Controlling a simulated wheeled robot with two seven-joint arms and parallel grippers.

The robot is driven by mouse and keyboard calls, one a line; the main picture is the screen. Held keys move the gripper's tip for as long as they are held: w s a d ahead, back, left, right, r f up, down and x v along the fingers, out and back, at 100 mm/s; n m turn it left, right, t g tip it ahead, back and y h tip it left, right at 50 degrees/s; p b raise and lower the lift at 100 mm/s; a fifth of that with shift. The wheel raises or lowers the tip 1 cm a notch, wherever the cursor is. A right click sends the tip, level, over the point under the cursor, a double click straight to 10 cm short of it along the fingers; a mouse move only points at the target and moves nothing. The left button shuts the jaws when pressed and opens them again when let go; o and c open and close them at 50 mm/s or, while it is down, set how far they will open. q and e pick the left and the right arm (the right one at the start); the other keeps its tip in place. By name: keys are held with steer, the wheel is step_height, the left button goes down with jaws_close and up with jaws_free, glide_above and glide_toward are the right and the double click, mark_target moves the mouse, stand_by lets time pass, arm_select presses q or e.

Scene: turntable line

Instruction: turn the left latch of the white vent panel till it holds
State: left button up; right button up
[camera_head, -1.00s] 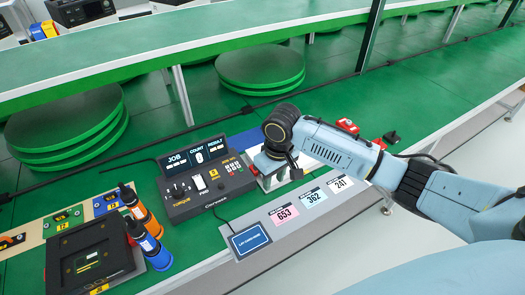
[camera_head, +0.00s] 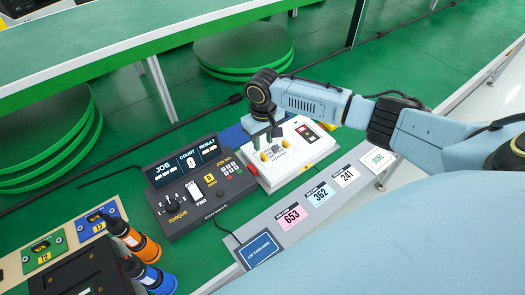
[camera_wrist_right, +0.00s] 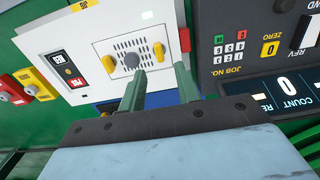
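The white vent panel (camera_head: 309,154) lies right of the torque controller, with a slotted vent and a grey knob in its middle. Its left latch (camera_head: 263,156) is a yellow tab on the controller side; it also shows in the right wrist view (camera_wrist_right: 158,52). The other yellow latch (camera_wrist_right: 108,63) sits across the vent, tilted in the wrist view. My right gripper (camera_head: 266,137) is above the panel's far left part, fingers apart and empty. In the wrist view its fingertips (camera_wrist_right: 161,70) point toward the left latch, which lines up with the gap; contact is not visible. My left gripper is out of view.
The torque controller (camera_head: 205,190) stands close to the panel's left. Number cards (camera_head: 318,194) lie on the grey front strip. Orange and blue screwdrivers (camera_head: 135,240) stand at the lower left. A red button box (camera_wrist_right: 12,88) shows beyond the panel in the wrist view.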

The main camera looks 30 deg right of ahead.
mark_target(263, 154)
step_height(263, 154, down, 6)
steer(key=shift+r+b, duration=0.15)
steer(key=shift+b, duration=0.25)
steer(key=shift+c, duration=0.6)
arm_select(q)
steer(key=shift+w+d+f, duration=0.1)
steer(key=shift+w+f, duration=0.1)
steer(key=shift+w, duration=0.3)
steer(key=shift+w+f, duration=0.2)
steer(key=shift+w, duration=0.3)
arm_select(e)
jaws_close()
